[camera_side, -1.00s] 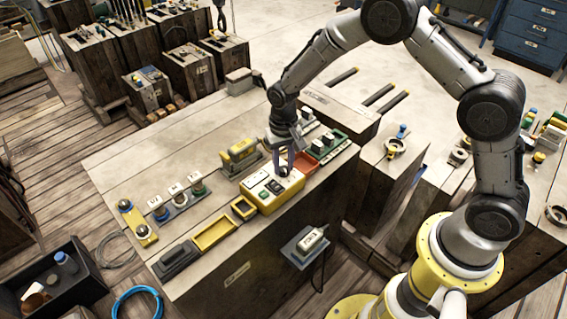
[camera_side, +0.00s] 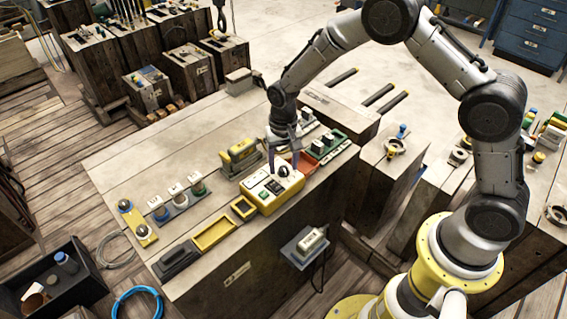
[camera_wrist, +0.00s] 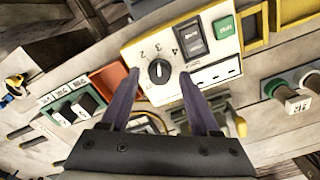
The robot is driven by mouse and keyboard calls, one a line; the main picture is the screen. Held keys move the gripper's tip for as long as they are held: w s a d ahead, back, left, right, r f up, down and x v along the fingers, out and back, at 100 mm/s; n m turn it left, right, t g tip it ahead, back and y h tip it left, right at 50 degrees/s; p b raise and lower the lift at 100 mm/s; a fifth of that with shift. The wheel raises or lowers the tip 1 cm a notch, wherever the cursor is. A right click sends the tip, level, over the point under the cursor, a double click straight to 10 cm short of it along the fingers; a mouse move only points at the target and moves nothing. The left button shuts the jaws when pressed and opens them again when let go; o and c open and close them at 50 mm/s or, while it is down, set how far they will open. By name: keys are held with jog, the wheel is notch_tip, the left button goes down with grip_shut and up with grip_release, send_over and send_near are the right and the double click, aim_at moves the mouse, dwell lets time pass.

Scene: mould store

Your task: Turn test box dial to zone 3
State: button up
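The test box (camera_side: 267,203) is a yellow box with a pale top on the near edge of the wooden bench. Its dial (camera_wrist: 159,71) is a round black knob with a white mark, with printed numbers 2, 3 and 4 around it in the wrist view. The mark appears to point roughly toward the 3, but the exact setting is too small to be sure. The dial also shows in the side view (camera_side: 283,171). My gripper (camera_wrist: 160,74) is open, one finger on each side of the dial, with clear gaps. Fingertip height above the panel is unclear.
The box panel also carries a black switch (camera_wrist: 191,37) and a green button (camera_wrist: 224,28). A green block with dark switches (camera_side: 325,144) and a red tray (camera_side: 306,163) stand close by to the right. A yellow unit (camera_side: 239,152) stands behind the box.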

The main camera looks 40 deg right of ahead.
notch_tip(320, 180, up, 14)
dwell(0.8)
notch_tip(320, 180, up, 4)
jog(key=t, duration=0.1)
send_over(284, 168)
jog(key=s+d+r+t, duration=0.3)
jog(key=s+d+r, duration=0.1)
jog(key=s+r, duration=0.85)
jog(key=s+d+f+n, duration=0.1)
jog(key=s+f+n, duration=0.1)
jog(key=s, duration=0.6)
jog(key=s+f+n+t, duration=0.1)
jog(key=s+n, duration=0.3)
jog(key=s, duration=0.4)
jog(key=shift+d+f+t, duration=0.3)
jog(key=shift+d+f, duration=0.05)
jog(key=shift+f, duration=0.35)
